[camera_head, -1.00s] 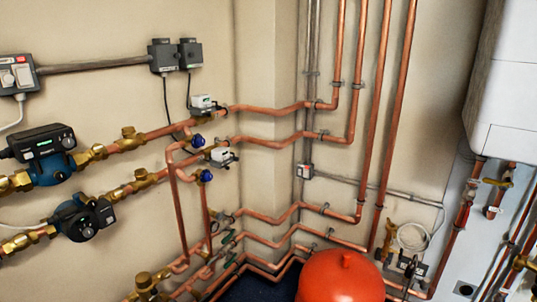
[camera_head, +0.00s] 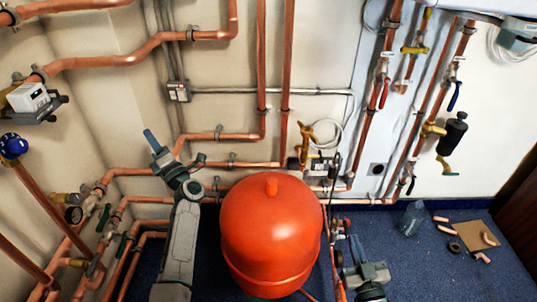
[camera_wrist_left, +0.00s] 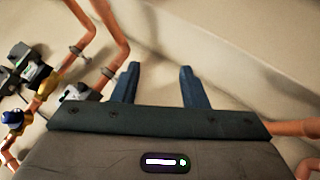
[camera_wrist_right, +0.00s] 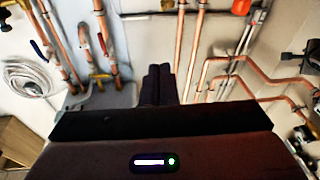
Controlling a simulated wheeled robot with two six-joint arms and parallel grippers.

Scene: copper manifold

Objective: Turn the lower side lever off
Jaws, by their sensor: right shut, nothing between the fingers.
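Several valve levers show in the head view. On the right-hand panel are a red lever (camera_head: 384,93), a blue lever (camera_head: 454,97) and an upper yellow lever (camera_head: 414,50). A yellow-green lever (camera_head: 447,170) sits lower, and a small black lever (camera_head: 411,186) is low on a pipe. Green levers (camera_head: 103,218) are on the lower left pipes. I cannot tell which is the lower side lever. My left gripper (camera_head: 152,140) is raised left of the red tank, open and empty (camera_wrist_left: 154,85). My right gripper (camera_head: 355,250) is right of the tank, shut and empty (camera_wrist_right: 158,82). Neither touches a lever.
The red tank (camera_head: 270,235) stands between my arms. Copper pipes run along the walls. On the blue floor (camera_head: 400,265) at right lie a clear bottle (camera_head: 412,218) and a cardboard piece (camera_head: 468,236) with pipe offcuts. Open floor lies in front of the panel.

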